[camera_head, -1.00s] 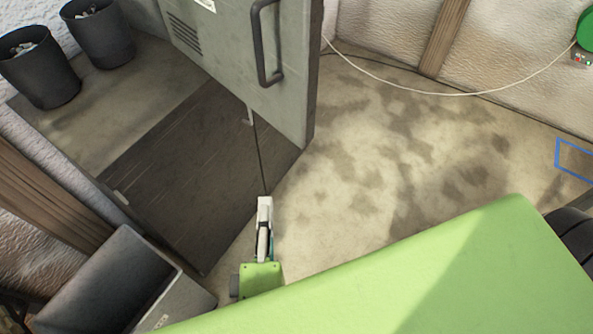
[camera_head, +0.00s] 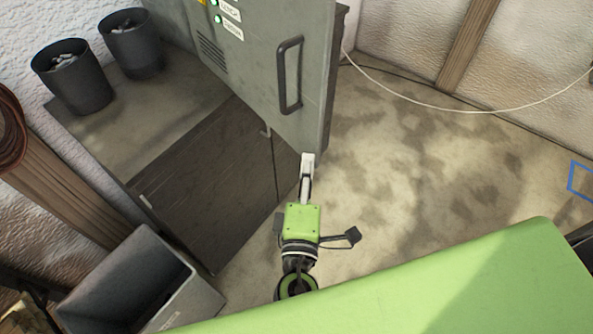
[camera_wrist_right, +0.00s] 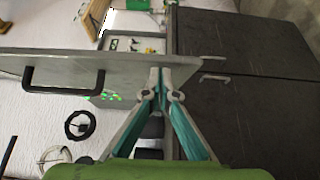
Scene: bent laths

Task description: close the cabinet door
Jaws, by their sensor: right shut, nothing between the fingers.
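The grey cabinet door (camera_head: 265,65) carries a black bar handle (camera_head: 290,75), vent slots and green lights in the head view. In the right wrist view the door (camera_wrist_right: 70,62) shows nearly edge-on, with its handle (camera_wrist_right: 65,80) on the left. It appears to stand open, with a lit space holding small items behind it. My right gripper (camera_head: 307,158) is shut and empty, its tips at the lower edge of the door near its right corner. In the wrist view the closed tips (camera_wrist_right: 160,72) overlap the door's edge; I cannot tell whether they touch. My left gripper is not in view.
A dark, two-part panel (camera_head: 215,185) lies below the door. Two dark bins (camera_head: 75,80) stand at the upper left. A grey box (camera_head: 130,285) is at the lower left. A white cable (camera_head: 440,105) hangs along the back wall. The stained floor (camera_head: 410,160) to the right is clear.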

